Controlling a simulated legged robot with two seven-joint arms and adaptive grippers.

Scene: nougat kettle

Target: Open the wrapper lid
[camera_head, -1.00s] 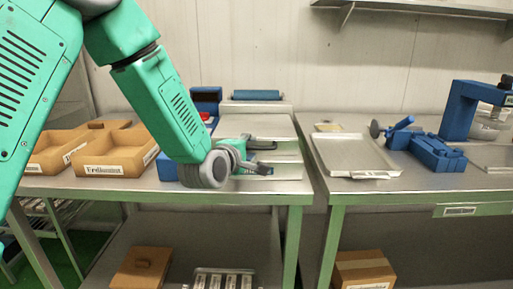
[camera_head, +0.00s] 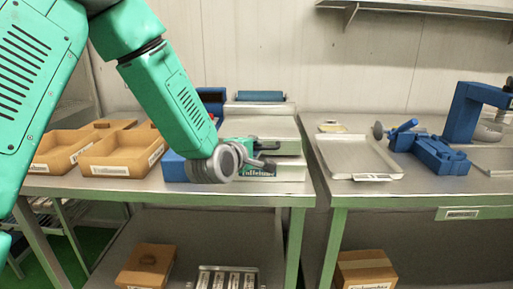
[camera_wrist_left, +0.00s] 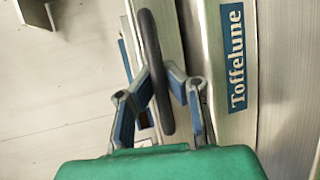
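The wrapper is a low pale-metal box (camera_head: 285,172) with a blue "Toffelune" label, on the near edge of the left table. In the left wrist view its label (camera_wrist_left: 237,55) runs up the right side. A dark bar handle (camera_wrist_left: 150,40) passes between the fingers of my left gripper (camera_wrist_left: 160,85). The fingers stand apart on either side of the bar; firm contact is not clear. In the head view my left gripper (camera_head: 268,156) is at the front of the wrapper, covering part of it. The wrapper lid (camera_head: 255,127) looks down. My right gripper is not in view.
Brown cartons (camera_head: 120,155) stand left of the wrapper. A blue roller (camera_head: 261,96) lies behind it. Across a narrow gap, the right table holds a metal tray (camera_head: 355,160) and a blue machine (camera_head: 435,152). A wall shelf (camera_head: 420,10) hangs above.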

